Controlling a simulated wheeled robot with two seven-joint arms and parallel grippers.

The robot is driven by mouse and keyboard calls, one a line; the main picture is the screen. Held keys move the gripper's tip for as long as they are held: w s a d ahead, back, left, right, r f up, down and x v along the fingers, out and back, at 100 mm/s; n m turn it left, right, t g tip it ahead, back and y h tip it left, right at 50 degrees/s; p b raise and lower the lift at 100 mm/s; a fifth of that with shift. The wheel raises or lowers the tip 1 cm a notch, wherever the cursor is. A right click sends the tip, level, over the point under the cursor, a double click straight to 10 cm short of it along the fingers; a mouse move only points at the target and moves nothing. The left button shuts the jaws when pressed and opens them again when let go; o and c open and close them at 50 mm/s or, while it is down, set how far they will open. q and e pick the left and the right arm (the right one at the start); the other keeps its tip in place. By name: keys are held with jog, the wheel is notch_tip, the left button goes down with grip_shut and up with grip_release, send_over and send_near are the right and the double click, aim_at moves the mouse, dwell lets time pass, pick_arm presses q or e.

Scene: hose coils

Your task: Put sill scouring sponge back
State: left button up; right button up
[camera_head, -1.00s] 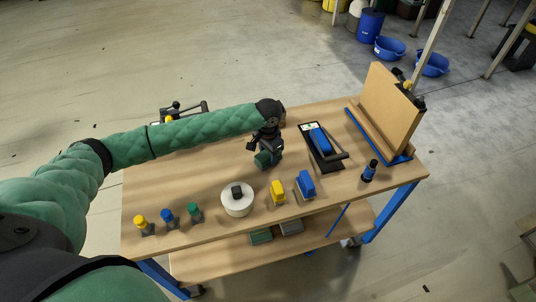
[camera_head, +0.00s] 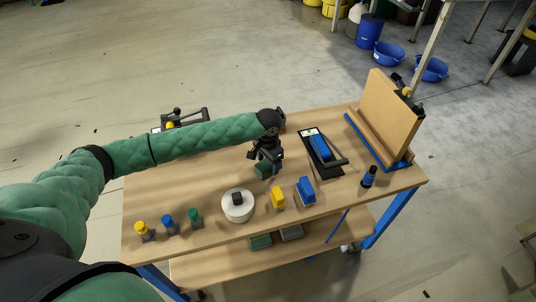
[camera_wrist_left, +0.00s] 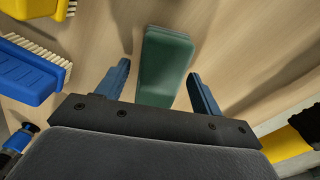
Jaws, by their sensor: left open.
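A green block, seemingly the scouring sponge (camera_head: 263,170), is on or just above the wooden table top, near its middle. My left gripper (camera_head: 268,158) is right at it, pointing down. In the left wrist view, the green sponge (camera_wrist_left: 166,60) lies between the two blue fingers of my left gripper (camera_wrist_left: 160,85). The fingers are open, with gaps on both sides of the sponge. Its near end is hidden behind the gripper body. My right gripper is not in view.
A black tray (camera_head: 334,163) with a blue tool and an upright board (camera_head: 387,112) are on the right. Green (camera_head: 260,241) and grey blocks lie on the lower shelf.

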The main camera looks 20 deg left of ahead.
aim_at(268, 162)
pick_arm(q)
notch_tip(268, 162, up, 2)
jog(key=shift+b, duration=0.55)
notch_tip(268, 162, up, 10)
jog(key=b, duration=0.3)
jog(key=shift+f, duration=0.2)
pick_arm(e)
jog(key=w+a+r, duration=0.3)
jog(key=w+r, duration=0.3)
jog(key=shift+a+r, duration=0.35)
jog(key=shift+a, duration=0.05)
